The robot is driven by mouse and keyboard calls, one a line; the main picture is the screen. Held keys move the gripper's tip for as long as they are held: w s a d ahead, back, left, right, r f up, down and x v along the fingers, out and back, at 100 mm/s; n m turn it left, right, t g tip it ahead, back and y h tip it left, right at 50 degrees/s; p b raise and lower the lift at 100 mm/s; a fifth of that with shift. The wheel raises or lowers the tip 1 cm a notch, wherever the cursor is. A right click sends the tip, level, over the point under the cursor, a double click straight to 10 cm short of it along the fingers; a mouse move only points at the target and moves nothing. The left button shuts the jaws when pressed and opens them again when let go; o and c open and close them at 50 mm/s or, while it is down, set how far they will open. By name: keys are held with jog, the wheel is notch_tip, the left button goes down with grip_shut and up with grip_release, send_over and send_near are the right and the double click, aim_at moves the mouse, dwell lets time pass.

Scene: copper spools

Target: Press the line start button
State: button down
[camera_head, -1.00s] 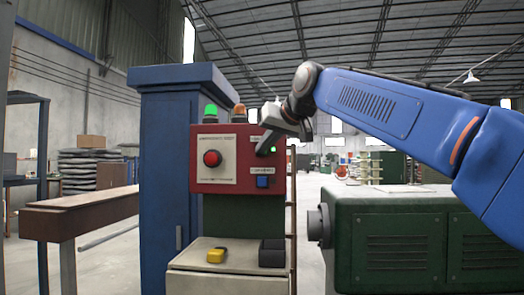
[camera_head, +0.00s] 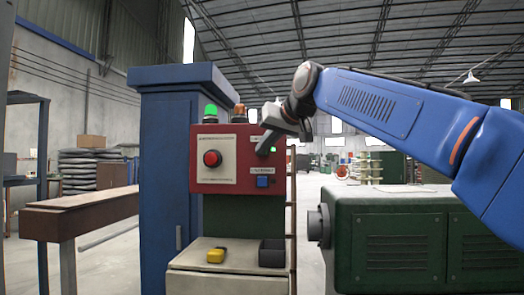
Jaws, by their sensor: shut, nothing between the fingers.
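A red control panel (camera_head: 197,180) faces me on a dark green stand. A large red mushroom button (camera_head: 212,158) sits on a white plate at its left. A small green button (camera_head: 272,150) shows at the upper right, right by my gripper's fingertips. My gripper (camera_head: 266,148) is shut and empty, reaching down from the right in front of the panel's upper right part. It partly hides that corner and its label. I cannot tell whether the fingertips touch the green button.
A green lamp (camera_head: 211,113) and an orange lamp (camera_head: 239,112) stand on the panel's top. A yellow object (camera_head: 216,255) and a dark open box (camera_head: 272,253) rest on the ledge below. A green machine (camera_head: 400,240) stands at the right, a blue column (camera_head: 165,170) behind left.

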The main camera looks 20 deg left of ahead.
jog(key=shift+w, duration=0.1)
jog(key=shift+w+a, duration=0.1)
jog(key=shift+w, duration=0.2)
jog(key=shift+w+a, duration=0.1)
jog(key=shift+w, duration=0.35)
dwell(0.8)
jog(key=shift+s, duration=0.15)
jog(key=shift+s+d, duration=0.2)
jog(key=shift+s, duration=0.5)
jog(key=s, duration=0.2)
jog(key=s+d, duration=0.1)
jog(key=s, duration=0.2)
dwell(0.6)
jog(key=shift+w+d, duration=0.1)
dwell(0.5)
